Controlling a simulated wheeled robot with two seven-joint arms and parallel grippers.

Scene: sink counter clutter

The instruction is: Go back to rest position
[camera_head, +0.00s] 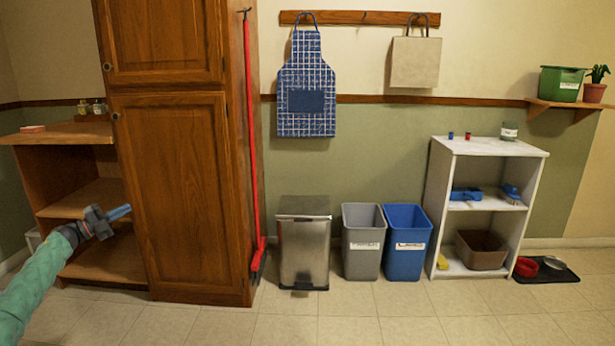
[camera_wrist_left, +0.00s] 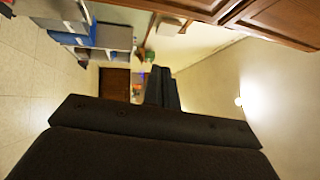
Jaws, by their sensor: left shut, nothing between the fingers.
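My left gripper (camera_head: 120,212) comes in from the left on a green-sleeved arm in the head view. Its fingers are shut and empty, pointing right, in front of the wooden shelf unit and the tall cabinet. In the left wrist view the dark closed fingers (camera_wrist_left: 162,88) show in the middle with nothing between them. My right gripper is not in view.
A tall wooden cabinet (camera_head: 182,185) and a low wooden shelf unit (camera_head: 88,185) stand on the left. A steel bin (camera_head: 303,245), a grey bin (camera_head: 363,258) and a blue bin (camera_head: 405,262) line the wall. A white shelf (camera_head: 490,147) stands right. Floor (camera_head: 370,318) in front is clear.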

